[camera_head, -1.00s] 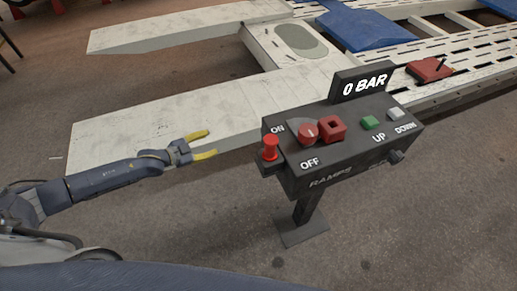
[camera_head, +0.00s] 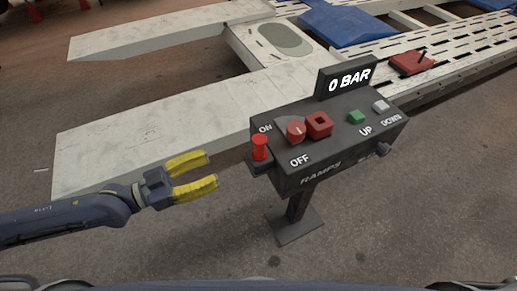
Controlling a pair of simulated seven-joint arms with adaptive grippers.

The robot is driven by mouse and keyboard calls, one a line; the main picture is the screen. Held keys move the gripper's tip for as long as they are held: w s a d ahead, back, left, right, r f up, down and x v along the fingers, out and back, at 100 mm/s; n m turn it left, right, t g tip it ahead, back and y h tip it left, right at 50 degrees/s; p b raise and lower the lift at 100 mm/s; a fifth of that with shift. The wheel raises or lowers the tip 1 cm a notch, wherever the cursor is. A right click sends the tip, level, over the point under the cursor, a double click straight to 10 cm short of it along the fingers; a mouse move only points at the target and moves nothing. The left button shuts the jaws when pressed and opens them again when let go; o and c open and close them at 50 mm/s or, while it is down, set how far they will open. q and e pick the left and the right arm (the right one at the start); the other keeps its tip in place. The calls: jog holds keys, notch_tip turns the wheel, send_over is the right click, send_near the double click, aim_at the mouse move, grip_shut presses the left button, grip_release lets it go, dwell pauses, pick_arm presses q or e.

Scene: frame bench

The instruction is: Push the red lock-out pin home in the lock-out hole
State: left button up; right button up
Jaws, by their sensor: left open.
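The red lock-out pin (camera_head: 260,147) stands upright in a small dark holder on the left side of the control box (camera_head: 325,142). The lock-out hole looks to be the opening in the red square block (camera_head: 319,124), beside the round red ON/OFF knob (camera_head: 296,131) on the box top. My left gripper (camera_head: 213,170) is open and empty, with yellow fingers pointing right. It is to the left of the pin and slightly lower in the picture, apart from it. My right gripper is not in view.
The box stands on a post with a square foot (camera_head: 294,226). It bears a "0 BAR" display (camera_head: 345,79), a green UP button (camera_head: 356,117) and a grey DOWN button (camera_head: 380,106). White ramps (camera_head: 150,130) lie behind. The floor in front is clear.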

pick_arm(q)
send_near(259, 147)
jog(key=w+d+f, duration=0.1)
jog(key=d, duration=0.1)
jog(key=w+d+f, duration=0.1)
jog(key=w, duration=0.1)
jog(key=shift+d+f, duration=0.15)
jog(key=shift+d, duration=0.25)
jog(key=shift+x, duration=3)
jog(key=shift+w, duration=0.1)
jog(key=shift+c, duration=0.4)
grip_shut()
